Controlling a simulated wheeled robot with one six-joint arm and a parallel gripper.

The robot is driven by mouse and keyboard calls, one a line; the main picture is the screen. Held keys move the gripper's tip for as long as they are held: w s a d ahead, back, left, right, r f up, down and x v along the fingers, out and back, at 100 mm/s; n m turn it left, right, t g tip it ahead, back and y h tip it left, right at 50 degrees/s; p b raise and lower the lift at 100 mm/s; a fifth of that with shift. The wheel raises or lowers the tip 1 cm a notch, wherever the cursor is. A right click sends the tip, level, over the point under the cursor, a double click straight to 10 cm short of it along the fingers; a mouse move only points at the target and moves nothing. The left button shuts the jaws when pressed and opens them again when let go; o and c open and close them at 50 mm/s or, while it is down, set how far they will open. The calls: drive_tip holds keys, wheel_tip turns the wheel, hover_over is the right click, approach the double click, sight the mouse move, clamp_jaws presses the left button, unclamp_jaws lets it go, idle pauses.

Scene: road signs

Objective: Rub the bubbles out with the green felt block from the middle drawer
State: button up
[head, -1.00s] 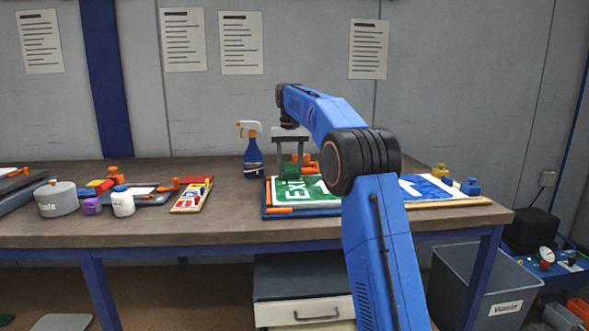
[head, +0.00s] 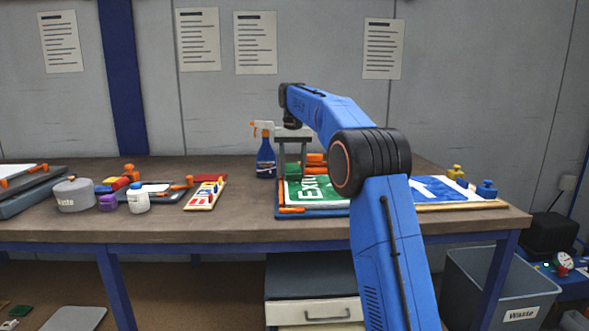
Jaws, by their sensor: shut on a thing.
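My gripper (head: 292,160) is shut on the green felt block (head: 292,169). It holds the block low at the left end of the green EXIT sign (head: 312,190). I cannot tell whether the block touches the sign. A blue sign with a white mark (head: 442,188) lies to the right on the same work area. My arm hides the middle between the signs. No bubbles can be made out at this size. A drawer unit (head: 312,284) stands under the table, with a white drawer front and handle showing; its middle drawer cannot be told apart.
A blue spray bottle (head: 266,152) stands just left of my gripper. Orange pieces (head: 315,160) lie behind the EXIT sign. A waste bin (head: 495,288) stands at right.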

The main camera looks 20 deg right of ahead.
sight(297, 202)
drive_tip(key=shift+s+a+f, duration=0.1)
drive_tip(key=shift+s+a, duration=0.15)
drive_tip(key=shift+s, duration=0.65)
drive_tip(key=shift+s+a+r, duration=0.1)
drive_tip(key=shift+s+a, duration=0.1)
drive_tip(key=shift+s, duration=0.65)
drive_tip(key=shift+s+a+f, duration=0.1)
drive_tip(key=shift+s+a, duration=0.15)
drive_tip(key=shift+s, duration=0.65)
drive_tip(key=shift+s, duration=0.1)
drive_tip(key=shift+s+a, duration=0.25)
drive_tip(key=shift+s, duration=0.55)
drive_tip(key=shift+s+a, duration=0.2)
drive_tip(key=shift+s, duration=0.6)
drive_tip(key=shift+s+a, duration=0.25)
drive_tip(key=shift+s, duration=0.55)
drive_tip(key=shift+s+a+f, duration=0.1)
drive_tip(key=shift+s+a, duration=0.1)
drive_tip(key=shift+s, duration=0.5)
drive_tip(key=shift+s+a+r, duration=0.1)
drive_tip(key=shift+s+a, duration=0.1)
drive_tip(key=shift+s, duration=0.5)
drive_tip(key=shift+s+a+f, duration=0.1)
drive_tip(key=shift+s+a, duration=0.1)
drive_tip(key=shift+s, duration=0.5)
